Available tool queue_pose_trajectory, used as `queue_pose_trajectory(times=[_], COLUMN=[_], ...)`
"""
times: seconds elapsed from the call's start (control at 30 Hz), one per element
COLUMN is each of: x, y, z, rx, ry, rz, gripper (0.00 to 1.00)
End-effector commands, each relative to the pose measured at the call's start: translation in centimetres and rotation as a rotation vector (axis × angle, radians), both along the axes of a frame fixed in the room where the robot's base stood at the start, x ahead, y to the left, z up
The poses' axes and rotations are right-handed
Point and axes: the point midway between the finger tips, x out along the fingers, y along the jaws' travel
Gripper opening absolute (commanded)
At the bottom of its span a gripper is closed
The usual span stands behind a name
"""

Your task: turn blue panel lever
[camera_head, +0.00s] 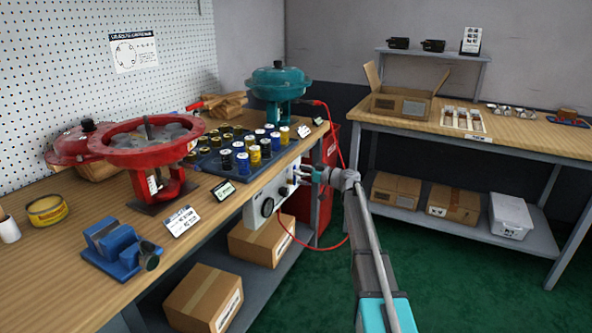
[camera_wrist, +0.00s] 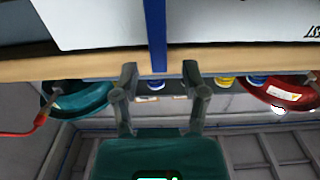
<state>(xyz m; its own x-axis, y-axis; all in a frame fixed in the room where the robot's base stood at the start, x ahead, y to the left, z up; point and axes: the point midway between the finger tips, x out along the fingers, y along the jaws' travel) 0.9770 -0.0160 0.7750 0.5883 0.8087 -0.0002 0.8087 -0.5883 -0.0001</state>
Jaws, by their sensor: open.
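The white control panel (camera_head: 268,202) is on the bench's front edge in the head view. Its face also fills the top of the wrist view (camera_wrist: 95,22). The blue lever (camera_wrist: 156,36) is a narrow upright bar in front of the panel in the wrist view. My gripper (camera_wrist: 158,72) is open, with one finger on each side of the lever's lower end and visible gaps. In the head view my gripper (camera_head: 310,174) is at the panel's right end and hides much of the lever there.
A red hose (camera_head: 322,247) hangs near my arm. Green floor (camera_head: 450,275) is clear to the right.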

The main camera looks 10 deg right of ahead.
Motion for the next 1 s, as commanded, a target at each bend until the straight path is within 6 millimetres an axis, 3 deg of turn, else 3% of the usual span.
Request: queue_pose_trajectory(times=[0.23,0.67,0.93,1.0], x=[1.4,1.6,1.5,1.5], y=[1.8,2.1,2.1,2.1], z=[0.0,0.0,0.0,0.0], rx=[0.0,0.0,0.0,0.0], ry=[0.0,0.0,0.0,0.0], rz=[0.0,-0.001,0.0,0.0], gripper=[0.57,0.55,0.05,0.0])
